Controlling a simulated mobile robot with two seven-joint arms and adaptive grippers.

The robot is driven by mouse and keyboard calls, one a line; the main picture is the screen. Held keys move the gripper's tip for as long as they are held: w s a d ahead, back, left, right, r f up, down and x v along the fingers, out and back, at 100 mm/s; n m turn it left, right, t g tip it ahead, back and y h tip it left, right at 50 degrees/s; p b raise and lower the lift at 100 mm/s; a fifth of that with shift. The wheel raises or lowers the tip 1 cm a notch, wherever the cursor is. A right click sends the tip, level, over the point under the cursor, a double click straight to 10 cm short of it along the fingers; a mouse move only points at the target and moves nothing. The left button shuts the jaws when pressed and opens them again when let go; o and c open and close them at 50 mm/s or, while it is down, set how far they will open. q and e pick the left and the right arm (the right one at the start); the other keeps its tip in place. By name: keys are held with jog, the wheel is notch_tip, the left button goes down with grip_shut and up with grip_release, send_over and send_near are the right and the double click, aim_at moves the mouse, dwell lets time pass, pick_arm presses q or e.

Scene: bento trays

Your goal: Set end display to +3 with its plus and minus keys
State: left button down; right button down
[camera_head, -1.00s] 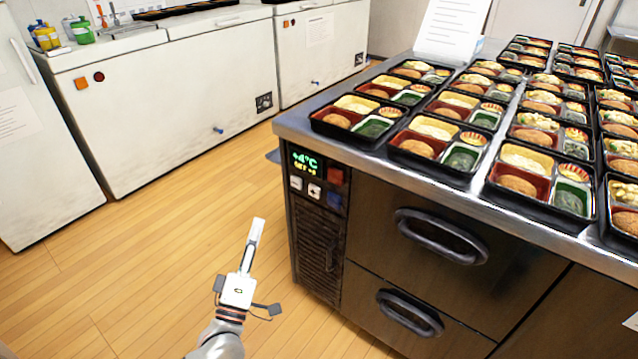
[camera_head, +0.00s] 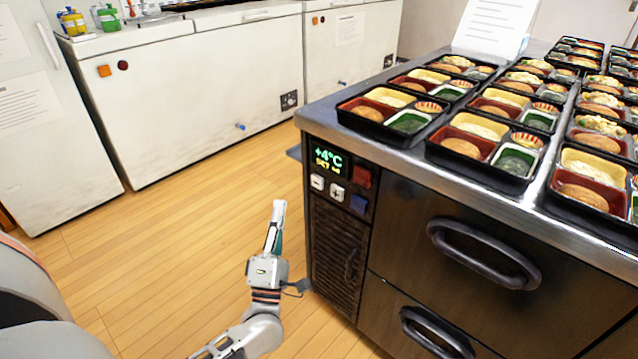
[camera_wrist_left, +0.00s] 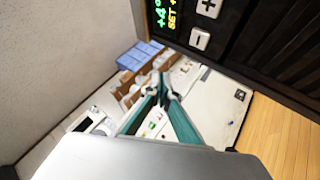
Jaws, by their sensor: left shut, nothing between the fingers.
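The end display (camera_head: 328,159) on the counter's end panel shows +4°C in green over a yellow SET line whose value is too blurred to read. It shows partly in the left wrist view (camera_wrist_left: 165,14). Below it are the white minus key (camera_head: 317,182) and the white plus key (camera_head: 337,193); in the left wrist view are the minus key (camera_wrist_left: 199,39) and plus key (camera_wrist_left: 209,7). My left gripper (camera_head: 279,207) is shut and empty, pointing up, left of the panel and apart from the keys. Its teal fingers (camera_wrist_left: 160,88) meet in the wrist view. My right gripper is not in view.
A red key (camera_head: 362,177) and a blue key (camera_head: 358,204) sit right of the white keys. Drawers with protruding handles (camera_head: 484,254) fill the counter front. Bento trays (camera_head: 390,112) cover the top. White freezers (camera_head: 190,100) stand behind; the floor between is clear.

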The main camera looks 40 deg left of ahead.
aim_at(318, 182)
pick_arm(q)
jog(key=shift+w, duration=0.1)
